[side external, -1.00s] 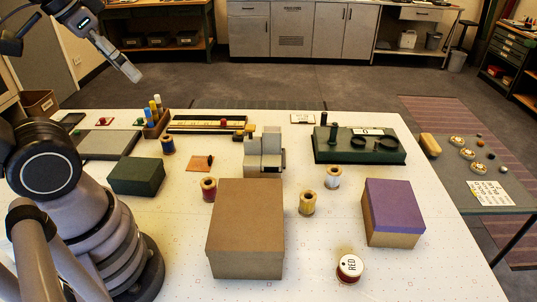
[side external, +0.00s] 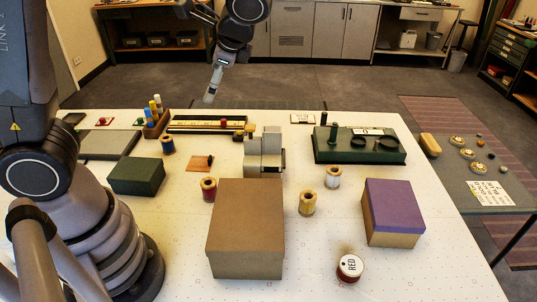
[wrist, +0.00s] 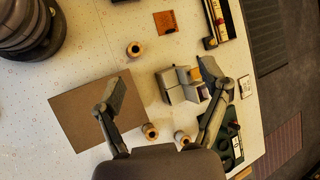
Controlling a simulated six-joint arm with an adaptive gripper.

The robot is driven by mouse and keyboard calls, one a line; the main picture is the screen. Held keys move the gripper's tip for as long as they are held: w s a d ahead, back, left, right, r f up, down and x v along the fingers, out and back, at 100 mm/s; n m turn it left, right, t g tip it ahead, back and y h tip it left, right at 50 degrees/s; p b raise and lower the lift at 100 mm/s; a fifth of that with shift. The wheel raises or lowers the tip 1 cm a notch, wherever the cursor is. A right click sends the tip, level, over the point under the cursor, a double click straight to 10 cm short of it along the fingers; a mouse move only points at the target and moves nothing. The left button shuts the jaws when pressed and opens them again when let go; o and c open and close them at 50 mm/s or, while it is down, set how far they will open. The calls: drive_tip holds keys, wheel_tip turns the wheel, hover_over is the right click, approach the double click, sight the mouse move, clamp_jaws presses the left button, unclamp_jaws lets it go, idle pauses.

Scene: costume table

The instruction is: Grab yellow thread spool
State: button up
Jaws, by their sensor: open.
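The yellow thread spool (side external: 307,203) stands upright on the white table, right of the large brown box. In the wrist view the spool (wrist: 150,131) shows from above, between my fingers, close to the gripper body. My gripper (side external: 210,97) is high above the far edge of the table in the side view, well away from the spool. In the wrist view my gripper (wrist: 160,84) has its two fingers wide apart, with nothing held between them.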

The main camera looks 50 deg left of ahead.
drive_tip(key=w+d+f+m+t+y, duration=0.2)
drive_tip(key=w+d+f+m+y, duration=0.4)
drive_tip(key=f, duration=0.3)
drive_tip(key=m+t+h, duration=0.2)
drive_tip(key=m+t, duration=1)
drive_tip(key=m, duration=0.1)
approach(308, 204)
drive_tip(key=w, duration=0.1)
drive_tip(key=a, duration=0.1)
drive_tip(key=w, duration=0.1)
drive_tip(key=shift+w+a+r, duration=0.2)
drive_tip(key=shift+w+r, duration=0.05)
drive_tip(key=shift+w, duration=0.05)
drive_tip(key=shift+f, duration=0.25)
drive_tip(key=x, duration=0.7)
drive_tip(key=shift+a+f, duration=0.1)
drive_tip(key=shift+a, duration=0.2)
drive_tip(key=c, duration=1.2)
drive_tip(key=shift+c, duration=0.2)
